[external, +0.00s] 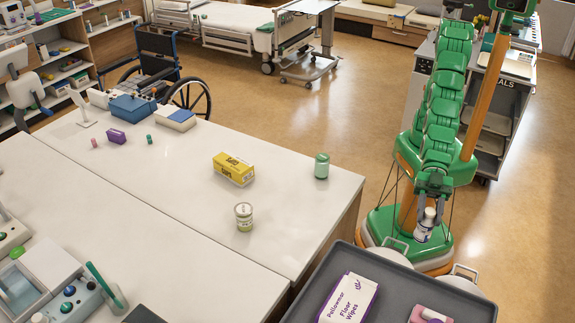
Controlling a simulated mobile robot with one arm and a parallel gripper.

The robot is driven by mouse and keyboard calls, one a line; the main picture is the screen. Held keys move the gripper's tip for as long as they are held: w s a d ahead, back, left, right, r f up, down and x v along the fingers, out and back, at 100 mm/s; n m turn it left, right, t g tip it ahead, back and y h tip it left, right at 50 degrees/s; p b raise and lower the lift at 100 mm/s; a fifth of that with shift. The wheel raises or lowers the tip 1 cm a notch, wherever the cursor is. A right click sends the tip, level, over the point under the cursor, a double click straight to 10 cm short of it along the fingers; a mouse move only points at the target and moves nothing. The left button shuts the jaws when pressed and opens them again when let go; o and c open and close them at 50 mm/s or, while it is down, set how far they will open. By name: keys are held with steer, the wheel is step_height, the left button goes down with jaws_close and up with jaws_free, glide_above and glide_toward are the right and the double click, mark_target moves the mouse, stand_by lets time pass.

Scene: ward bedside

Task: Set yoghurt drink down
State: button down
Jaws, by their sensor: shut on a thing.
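My gripper (432,203) points down and is shut on a small white bottle with a dark blue label, which I take as the yoghurt drink (424,229). The bottle hangs slightly tilted in front of my green base, just beyond the far edge of the grey tray (398,284). It looks clear of any surface. The fingers hide part of its top.
The white table (290,205) at left holds a yellow box (233,169), a green canister (321,165) and a pale jar (244,216). A floor wipes box (347,299) and a pink item (431,315) lie on the tray, with bare room between and behind them.

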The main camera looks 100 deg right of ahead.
steer(key=shift+s+d+r, duration=0.2)
steer(key=shift+s+d, duration=0.05)
steer(key=shift+d, duration=0.05)
